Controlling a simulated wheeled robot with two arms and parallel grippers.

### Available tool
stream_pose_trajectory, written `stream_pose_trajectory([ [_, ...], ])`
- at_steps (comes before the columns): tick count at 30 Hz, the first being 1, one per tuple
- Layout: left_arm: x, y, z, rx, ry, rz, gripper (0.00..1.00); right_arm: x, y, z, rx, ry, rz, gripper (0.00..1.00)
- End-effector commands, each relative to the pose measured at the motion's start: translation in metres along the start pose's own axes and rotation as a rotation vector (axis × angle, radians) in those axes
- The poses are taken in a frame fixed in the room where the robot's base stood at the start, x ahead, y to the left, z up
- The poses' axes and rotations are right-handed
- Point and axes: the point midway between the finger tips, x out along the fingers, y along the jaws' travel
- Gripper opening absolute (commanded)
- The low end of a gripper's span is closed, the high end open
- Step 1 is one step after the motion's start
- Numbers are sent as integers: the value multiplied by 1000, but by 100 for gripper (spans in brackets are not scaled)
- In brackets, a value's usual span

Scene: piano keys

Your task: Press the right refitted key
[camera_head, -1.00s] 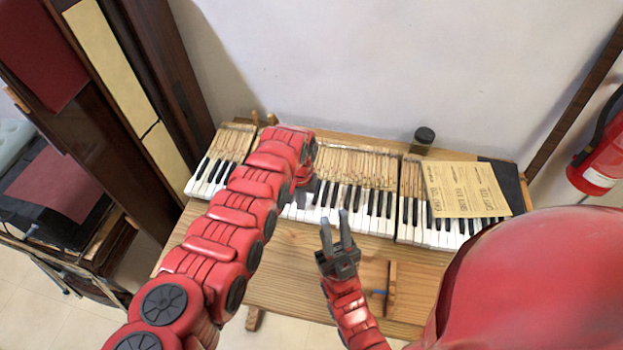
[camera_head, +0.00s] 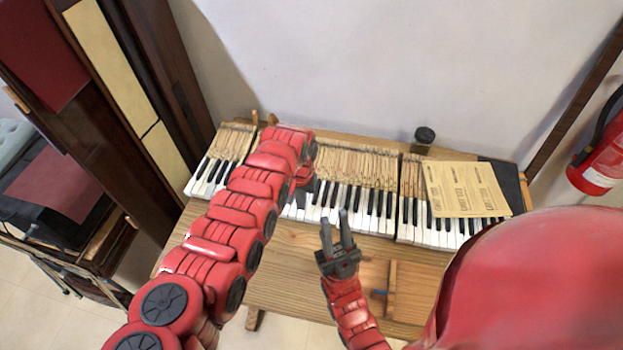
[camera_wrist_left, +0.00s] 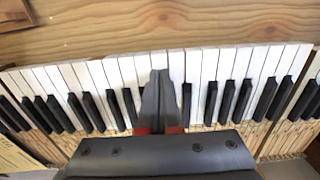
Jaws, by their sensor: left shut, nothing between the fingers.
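A keyboard (camera_head: 440,236) of white and black keys lies on the wooden table. I cannot tell which keys are the refitted ones. My left gripper (camera_wrist_left: 160,78) is shut and empty. In the left wrist view its fingertips overlie the white keys in the middle of a key section; I cannot tell whether they touch. In the head view my left arm hides part of the keyboard, and the left hand (camera_head: 304,180) points down at the keys.
A yellowed paper sheet (camera_head: 465,188) lies over the right keys. A dark jar (camera_head: 424,136) stands behind the keyboard. A small wooden piece (camera_head: 391,288) lies on the bare table front (camera_head: 285,265). A red extinguisher (camera_head: 600,160) is at the far right.

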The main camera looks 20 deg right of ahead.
Motion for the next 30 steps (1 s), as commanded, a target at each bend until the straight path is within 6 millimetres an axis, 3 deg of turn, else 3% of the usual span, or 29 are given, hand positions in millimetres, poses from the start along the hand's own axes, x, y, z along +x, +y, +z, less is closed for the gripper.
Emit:
stream_pose_trajectory([
  [20, 27, 0, 0, 0, 0, 0, 0, -28, -1, 5, 0, 0, 0, 26],
  [30, 16, 0, 0, -1, 0, 0, 0, -17, -1, 3, 0, 0, 0, 26],
])
